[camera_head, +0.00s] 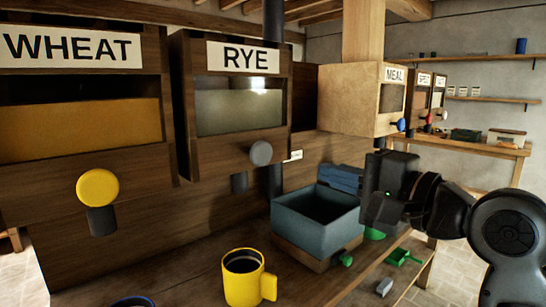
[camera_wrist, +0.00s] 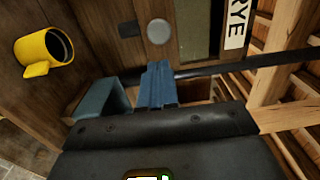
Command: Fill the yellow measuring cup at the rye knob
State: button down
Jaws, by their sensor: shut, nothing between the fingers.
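The yellow measuring cup (camera_head: 235,284) stands upright on the bench, roughly below the rye spout (camera_head: 239,182). Its handle points right, and its inside looks dark, so I cannot tell its contents. It also shows in the wrist view (camera_wrist: 31,50). The grey rye knob (camera_head: 261,153) sits on the front of the RYE bin (camera_head: 180,110); it shows in the wrist view too (camera_wrist: 158,32). My gripper (camera_head: 338,179) is to the right of the knob and a little lower, apart from it. Its blue fingers (camera_wrist: 158,85) are shut and empty.
A blue-grey open box (camera_head: 305,222) stands on the bench below my gripper. The WHEAT bin with a yellow knob (camera_head: 98,188) is at left. The MEAL bin (camera_head: 350,97) is behind at right. A green scoop (camera_head: 402,257) lies at right. A blue-rimmed vessel (camera_head: 134,302) is at the bottom edge.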

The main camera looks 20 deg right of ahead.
aim_at(263, 151)
jog(key=p+x, duration=0.2)
jog(key=x, duration=1.2)
jog(key=shift+w+a, duration=0.1)
jog(key=shift+w, duration=0.2)
jog(key=shift+p+x, duration=0.7)
jog(key=shift+x, duration=0.55)
jog(key=shift+a+r, duration=0.15)
jog(key=shift+r, duration=0.05)
dwell(4.3)
